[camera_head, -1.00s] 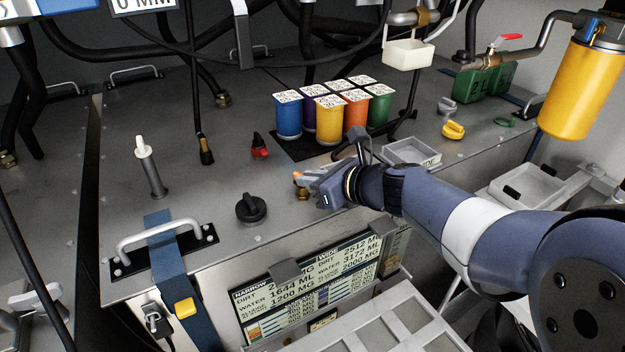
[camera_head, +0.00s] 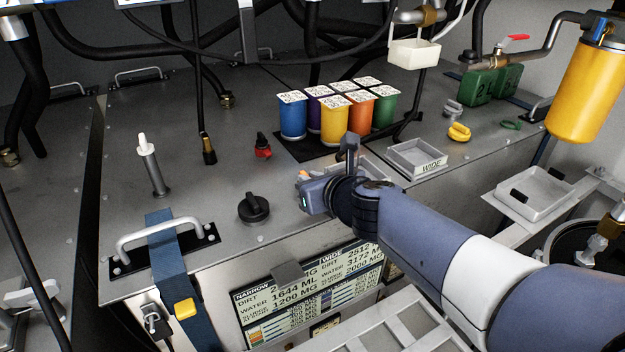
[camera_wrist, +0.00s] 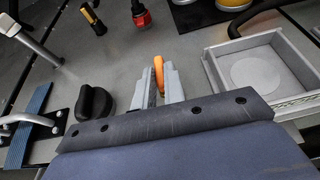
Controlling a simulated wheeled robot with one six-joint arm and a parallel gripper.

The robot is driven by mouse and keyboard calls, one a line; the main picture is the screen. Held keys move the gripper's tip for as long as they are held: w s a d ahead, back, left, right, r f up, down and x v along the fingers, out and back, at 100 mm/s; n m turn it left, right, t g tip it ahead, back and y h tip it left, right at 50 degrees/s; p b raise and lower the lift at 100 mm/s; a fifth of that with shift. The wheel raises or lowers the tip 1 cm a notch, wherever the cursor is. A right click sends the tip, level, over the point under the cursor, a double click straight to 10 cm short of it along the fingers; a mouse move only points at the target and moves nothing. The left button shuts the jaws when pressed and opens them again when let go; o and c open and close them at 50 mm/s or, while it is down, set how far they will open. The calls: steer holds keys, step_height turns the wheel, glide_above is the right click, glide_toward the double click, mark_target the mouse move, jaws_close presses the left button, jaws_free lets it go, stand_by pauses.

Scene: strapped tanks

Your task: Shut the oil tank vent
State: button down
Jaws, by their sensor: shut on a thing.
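My gripper (camera_head: 304,182) is low over the grey tank top, to the right of a black knob (camera_head: 253,208). In the wrist view, the fingers of my gripper (camera_wrist: 158,80) are shut on a small orange handle (camera_wrist: 158,70), whose tip shows between them. The handle's base is hidden by the fingers. I cannot tell from any label whether this handle is the oil tank vent. The black knob also shows in the wrist view (camera_wrist: 95,103), left of the fingers and apart from them. A red-and-black fitting (camera_head: 263,146) stands farther back on the tank top.
Several coloured canisters (camera_head: 333,115) stand behind my gripper. A grey tray marked WIDE (camera_head: 416,158) is to the right, close to my arm. A metal handle (camera_head: 158,236) and blue strap (camera_head: 172,270) are at left. A white-tipped post (camera_head: 150,165) stands left of the knob.

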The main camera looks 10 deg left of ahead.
steer(key=c, duration=1.5)
jaws_free()
steer(key=shift+p+v, duration=2.25)
steer(key=shift+v, duration=3.15)
steer(key=shift+f, duration=0.1)
steer(key=b+x, duration=0.4)
steer(key=x, duration=0.6)
steer(key=shift+w+a+f+b, duration=0.1)
steer(key=shift+w+a+b, duration=0.15)
steer(key=shift+w+b, duration=0.05)
